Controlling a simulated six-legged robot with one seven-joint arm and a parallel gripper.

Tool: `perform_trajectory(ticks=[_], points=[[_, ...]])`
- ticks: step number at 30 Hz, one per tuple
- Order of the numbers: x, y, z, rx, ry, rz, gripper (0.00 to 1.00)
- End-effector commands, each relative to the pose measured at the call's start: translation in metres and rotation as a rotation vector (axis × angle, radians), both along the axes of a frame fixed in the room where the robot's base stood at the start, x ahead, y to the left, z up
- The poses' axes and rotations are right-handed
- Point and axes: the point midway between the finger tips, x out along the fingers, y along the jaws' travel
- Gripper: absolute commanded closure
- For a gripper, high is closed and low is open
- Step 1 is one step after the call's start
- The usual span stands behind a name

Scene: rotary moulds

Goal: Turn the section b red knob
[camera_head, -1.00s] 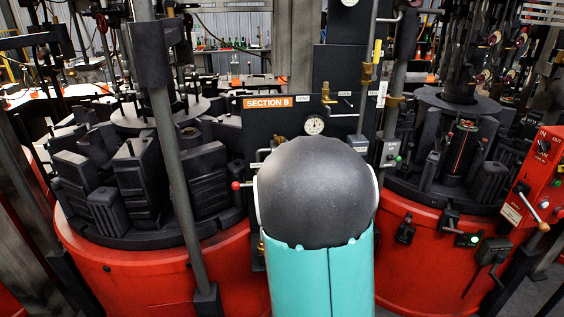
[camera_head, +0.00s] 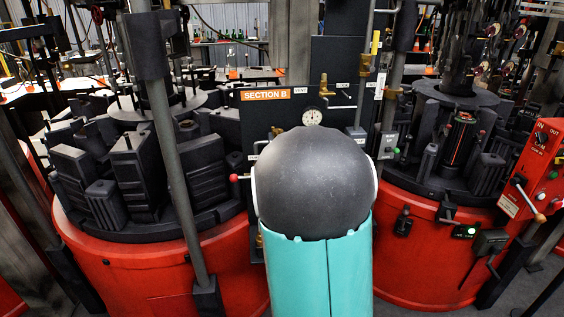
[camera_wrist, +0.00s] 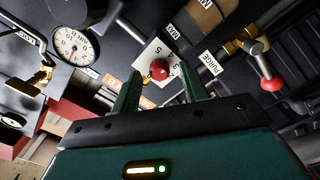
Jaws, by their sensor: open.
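The red knob (camera_wrist: 160,70) sits on a white plate (camera_wrist: 151,57) with black markings on a dark panel in the wrist view. My gripper (camera_wrist: 156,76) is open, and its two green fingers point toward the panel on either side of the knob, with gaps on both sides. I cannot tell whether the fingertips have reached the knob's depth. In the head view an orange SECTION B sign (camera_head: 266,95) tops the dark panel (camera_head: 330,75). My dark and teal arm covers the panel's lower part, so the knob and gripper are hidden there.
A red-tipped lever (camera_wrist: 271,84) stands right of the fingers in the wrist view. A round gauge (camera_wrist: 73,45) and brass valve (camera_wrist: 27,85) are at left. Red drums with black moulds (camera_head: 160,270) flank the panel. A grey post (camera_head: 180,190) rises left of my arm.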

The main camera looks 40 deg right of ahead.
Motion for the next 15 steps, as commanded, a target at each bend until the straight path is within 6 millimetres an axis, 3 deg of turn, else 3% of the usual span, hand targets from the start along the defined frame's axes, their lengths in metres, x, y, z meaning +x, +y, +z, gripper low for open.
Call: perform_trajectory(ticks=[5, 15], points=[[-0.020, 0.014, 0.000, 0.001, -0.001, 0.000, 0.56], [-0.080, 0.055, 0.001, 0.001, -0.002, 0.000, 0.56]])
